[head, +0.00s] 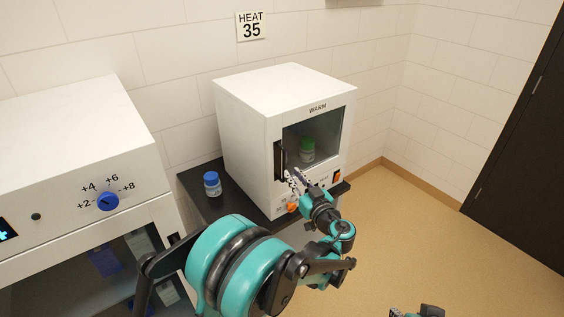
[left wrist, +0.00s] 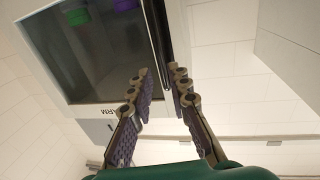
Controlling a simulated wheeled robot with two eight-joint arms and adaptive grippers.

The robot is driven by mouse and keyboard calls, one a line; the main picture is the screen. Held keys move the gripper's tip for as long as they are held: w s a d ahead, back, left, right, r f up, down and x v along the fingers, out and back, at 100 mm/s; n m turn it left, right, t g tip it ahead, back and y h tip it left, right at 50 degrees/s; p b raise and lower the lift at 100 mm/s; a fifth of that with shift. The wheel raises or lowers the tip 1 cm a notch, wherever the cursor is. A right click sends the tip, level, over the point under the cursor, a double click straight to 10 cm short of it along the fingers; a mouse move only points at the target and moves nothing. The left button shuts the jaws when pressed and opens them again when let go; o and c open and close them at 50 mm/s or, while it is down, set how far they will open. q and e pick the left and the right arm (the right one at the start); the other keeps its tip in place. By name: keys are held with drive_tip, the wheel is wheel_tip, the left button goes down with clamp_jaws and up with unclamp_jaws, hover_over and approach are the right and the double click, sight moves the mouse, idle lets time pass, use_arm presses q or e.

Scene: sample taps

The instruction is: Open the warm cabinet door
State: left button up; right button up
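The warm cabinet (head: 250,130) is a white box with a dark glass door (head: 325,129), which looks shut. Its black vertical handle (head: 279,160) is on the door's left side. A green-capped jar (head: 307,150) shows behind the glass. My left gripper (head: 293,179) is at the lower end of the handle. In the left wrist view its two fingers (left wrist: 160,78) are apart, and the end of the black handle (left wrist: 155,40) reaches between the fingertips; contact cannot be told. A teal piece of my right arm (head: 431,310) shows at the bottom edge; its fingers are unclear.
A blue-capped jar (head: 212,184) stands on the black bench top (head: 200,205) left of the cabinet. A second white cabinet with a blue dial (head: 108,201) is at the left. The floor (head: 440,250) at the right is clear, with a dark door (head: 520,150) beyond.

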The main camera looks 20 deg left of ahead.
sight(284, 164)
use_arm(q)
drive_tip(key=b+x, duration=0.1)
drive_tip(key=x, duration=0.5)
drive_tip(key=shift+w+a+f, duration=0.1)
drive_tip(key=shift+w+a, duration=0.05)
drive_tip(key=shift+a, duration=0.05)
drive_tip(key=shift+w+a+b, duration=0.35)
drive_tip(key=shift+w+a, duration=0.05)
drive_tip(key=shift+w, duration=0.1)
clamp_jaws()
